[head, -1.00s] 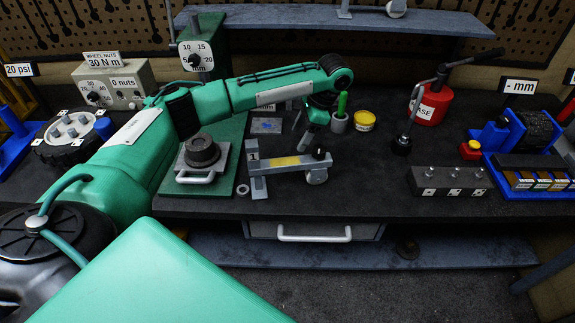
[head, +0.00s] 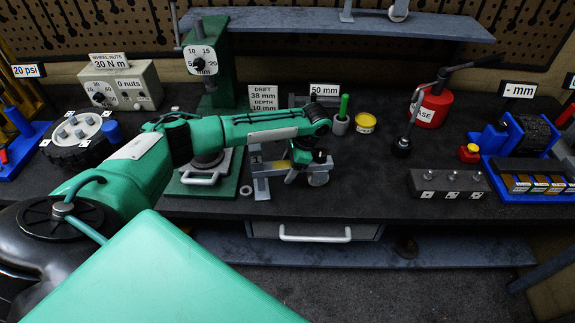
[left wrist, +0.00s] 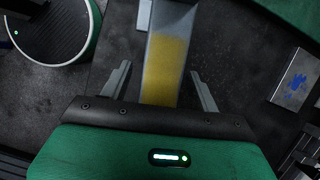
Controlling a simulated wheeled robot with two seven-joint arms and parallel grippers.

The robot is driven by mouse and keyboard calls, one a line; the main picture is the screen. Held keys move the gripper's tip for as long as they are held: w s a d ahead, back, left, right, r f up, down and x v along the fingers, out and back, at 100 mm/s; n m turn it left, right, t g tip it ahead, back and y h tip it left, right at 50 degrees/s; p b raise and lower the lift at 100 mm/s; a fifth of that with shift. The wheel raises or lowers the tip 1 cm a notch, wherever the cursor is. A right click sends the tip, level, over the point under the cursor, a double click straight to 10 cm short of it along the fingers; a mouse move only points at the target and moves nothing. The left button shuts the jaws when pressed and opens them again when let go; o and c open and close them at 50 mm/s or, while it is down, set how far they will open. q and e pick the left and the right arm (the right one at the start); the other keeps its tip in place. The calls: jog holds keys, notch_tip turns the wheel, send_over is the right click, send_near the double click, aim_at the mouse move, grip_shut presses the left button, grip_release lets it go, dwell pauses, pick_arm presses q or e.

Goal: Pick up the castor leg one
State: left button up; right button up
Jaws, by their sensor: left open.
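The castor leg one (head: 261,184) is a grey bar with a yellow band and a wheel at its right end, lying on the dark bench. My left gripper (head: 303,168) is low over it, near the wheel end, and hides part of the bar. In the left wrist view the castor leg (left wrist: 167,65) passes between the two open fingers of my left gripper (left wrist: 160,78). A gap shows on each side, and neither finger touches the bar. My right gripper is not in view.
A green press (head: 214,92) stands behind my left arm. A grey block with studs (head: 448,185) lies to the right. The bench between is clear. A metal plate (left wrist: 297,77) lies nearby.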

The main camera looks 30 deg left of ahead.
pick_arm(q)
jog(key=shift+s+a+f, duration=0.1)
jog(key=shift+f, duration=0.3)
jog(key=shift+f+p, duration=0.2)
jog(key=shift+p, duration=0.15)
dwell(0.3)
grip_shut()
